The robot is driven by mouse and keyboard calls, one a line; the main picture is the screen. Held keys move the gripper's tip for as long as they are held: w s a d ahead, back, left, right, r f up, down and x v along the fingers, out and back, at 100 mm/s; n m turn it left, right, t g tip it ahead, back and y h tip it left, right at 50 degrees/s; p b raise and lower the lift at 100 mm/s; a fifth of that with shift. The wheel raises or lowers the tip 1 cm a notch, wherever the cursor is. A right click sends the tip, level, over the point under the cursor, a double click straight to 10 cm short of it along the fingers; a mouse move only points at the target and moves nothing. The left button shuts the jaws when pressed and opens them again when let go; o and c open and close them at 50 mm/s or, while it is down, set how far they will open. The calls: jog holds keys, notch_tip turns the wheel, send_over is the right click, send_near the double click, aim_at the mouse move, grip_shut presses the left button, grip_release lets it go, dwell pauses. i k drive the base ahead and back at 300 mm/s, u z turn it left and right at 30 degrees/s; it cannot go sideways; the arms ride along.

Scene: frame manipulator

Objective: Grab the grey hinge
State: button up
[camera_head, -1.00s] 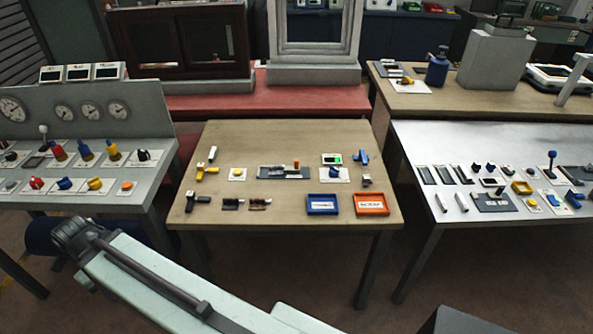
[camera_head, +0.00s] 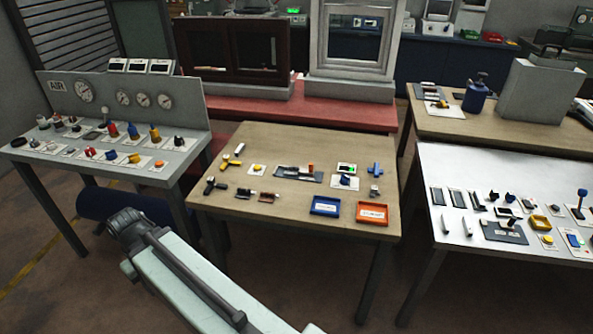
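A small grey piece (camera_head: 375,190) sits on the right side of the middle wooden table (camera_head: 290,138), just above the orange tray and below a blue cross-shaped piece (camera_head: 375,169). It may be the grey hinge, but it is too small to tell for sure. My pale arm link shows at the bottom, in front of the table's left part. My gripper is not in view.
On the same table are a blue tray (camera_head: 325,206), an orange tray (camera_head: 373,213), a dark grey rail (camera_head: 290,173), a yellow button (camera_head: 257,169) and several dark tools. A gauge bench (camera_head: 185,155) stands left, a metal-topped table (camera_head: 450,160) right.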

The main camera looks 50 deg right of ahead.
aim_at(287, 172)
jog(key=u, duration=0.05)
jog(key=i, duration=1.9)
jog(key=z, duration=0.05)
